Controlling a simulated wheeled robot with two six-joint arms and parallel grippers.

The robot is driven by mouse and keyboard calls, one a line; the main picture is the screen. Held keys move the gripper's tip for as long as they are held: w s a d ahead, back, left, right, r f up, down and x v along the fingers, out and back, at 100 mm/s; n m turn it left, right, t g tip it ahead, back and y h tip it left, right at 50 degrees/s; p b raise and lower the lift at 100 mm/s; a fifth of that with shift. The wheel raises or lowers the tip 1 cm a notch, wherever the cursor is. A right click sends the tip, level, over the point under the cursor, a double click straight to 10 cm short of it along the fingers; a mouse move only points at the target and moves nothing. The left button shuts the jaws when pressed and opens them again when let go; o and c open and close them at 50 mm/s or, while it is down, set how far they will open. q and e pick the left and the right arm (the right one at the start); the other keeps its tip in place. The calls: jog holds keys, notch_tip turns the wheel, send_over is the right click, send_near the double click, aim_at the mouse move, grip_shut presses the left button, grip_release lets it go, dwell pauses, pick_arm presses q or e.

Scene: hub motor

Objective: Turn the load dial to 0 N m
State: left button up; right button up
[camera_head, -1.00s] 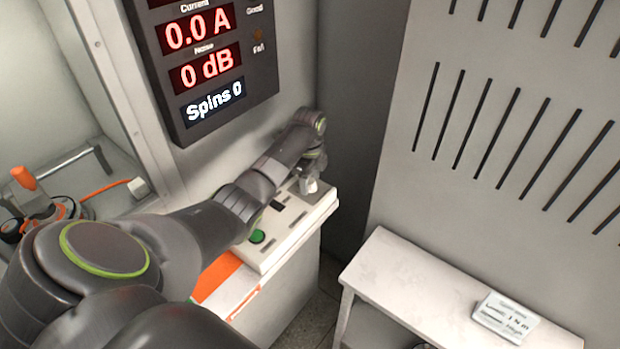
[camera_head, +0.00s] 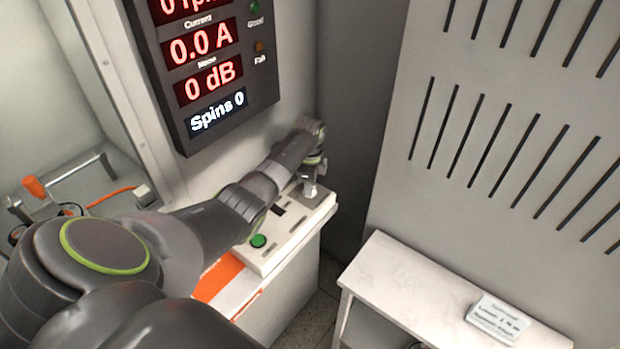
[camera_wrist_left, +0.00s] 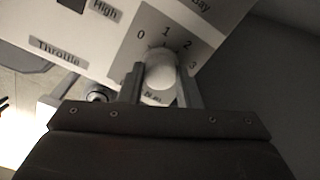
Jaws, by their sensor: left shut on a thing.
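The load dial (camera_wrist_left: 160,72) is a pale round knob on a grey plate marked 0, 1, 2 and 3, seen in the left wrist view. My left gripper (camera_wrist_left: 160,85) has a finger on each side of the knob and is shut on it. I cannot tell which number the dial points to. In the head view my left gripper (camera_head: 311,187) is at the far right end of the white control panel (camera_head: 291,233), and the dial is mostly hidden there. My right gripper is not in view.
The panel carries a green button (camera_head: 258,241) and a dark switch (camera_head: 278,209). A display (camera_head: 208,80) above reads 0.0 A, 0 dB and Spins 0. A bench (camera_head: 400,283) with a card (camera_head: 497,319) stands at right. A motor rig with an orange handle (camera_head: 35,187) is at left.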

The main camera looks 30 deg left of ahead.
pick_arm(q)
jog(key=shift+r+n+p, duration=0.15)
jog(key=shift+n+p, duration=0.75)
jog(key=shift+n, duration=0.3)
jog(key=shift+n+p, duration=0.6)
jog(key=shift+n, duration=0.6)
jog(key=o, duration=1)
jog(key=shift+c, duration=0.2)
jog(key=shift+r, duration=0.3)
notch_tip(320, 180, up, 17)
jog(key=shift+s+d+f, duration=0.15)
jog(key=shift+f, duration=0.05)
